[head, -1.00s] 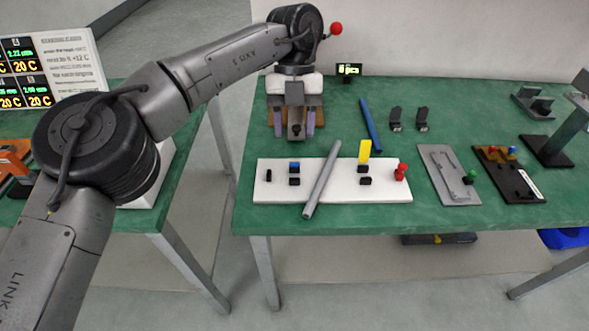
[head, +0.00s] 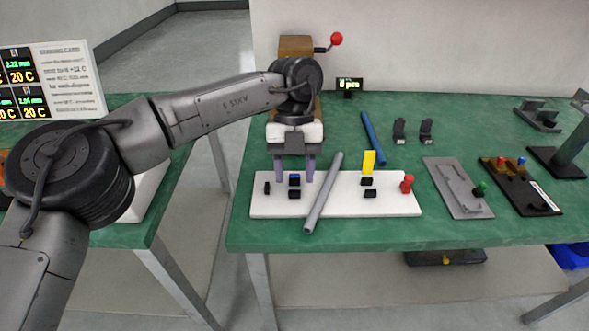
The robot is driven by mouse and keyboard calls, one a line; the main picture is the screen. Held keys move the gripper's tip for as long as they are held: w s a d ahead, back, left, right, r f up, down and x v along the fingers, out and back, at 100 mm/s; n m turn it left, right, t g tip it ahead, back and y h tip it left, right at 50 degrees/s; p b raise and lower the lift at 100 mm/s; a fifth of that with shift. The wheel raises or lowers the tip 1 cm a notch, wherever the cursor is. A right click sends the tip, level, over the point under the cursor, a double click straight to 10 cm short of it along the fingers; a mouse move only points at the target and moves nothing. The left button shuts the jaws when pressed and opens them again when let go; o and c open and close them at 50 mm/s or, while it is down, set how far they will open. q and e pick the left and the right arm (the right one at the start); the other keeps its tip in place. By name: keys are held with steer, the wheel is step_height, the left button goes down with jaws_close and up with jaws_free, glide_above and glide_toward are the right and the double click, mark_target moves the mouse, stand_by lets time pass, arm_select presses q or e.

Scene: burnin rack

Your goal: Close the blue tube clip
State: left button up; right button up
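The white board (head: 335,208) lies at the front of the green table. The blue tube clip (head: 294,178) is a small blue-topped black piece on its left half, with a black block just in front. A yellow clip flap (head: 369,161) stands upright farther right on the board. A grey tube (head: 323,193) lies slantwise across the board between them. My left gripper (head: 295,176) points down over the board's back edge, its two purple-tipped fingers apart on either side of the blue clip in the picture. Contact cannot be told. My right gripper is out of view.
A red knob (head: 407,183) stands at the board's right end. A blue tube (head: 373,137) and two black clips (head: 399,130) lie behind. A grey plate (head: 457,187) and a dark fixture (head: 520,186) are to the right. A red-balled lever (head: 336,39) stands behind my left wrist.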

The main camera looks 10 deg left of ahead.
arm_select(q)
jaws_close()
steer(key=shift+s+f+t, duration=0.35)
steer(key=shift+s+t, duration=0.05)
steer(key=shift+t, duration=0.6)
steer(key=shift+s+f+t+b, duration=0.2)
steer(key=shift+f+t+b, duration=0.15)
steer(key=shift+t, duration=0.35)
steer(key=shift+d+t+y, duration=0.1)
steer(key=shift+t+y, duration=0.2)
steer(key=shift+t, duration=0.1)
steer(key=shift+o, duration=0.5)
jaws_free()
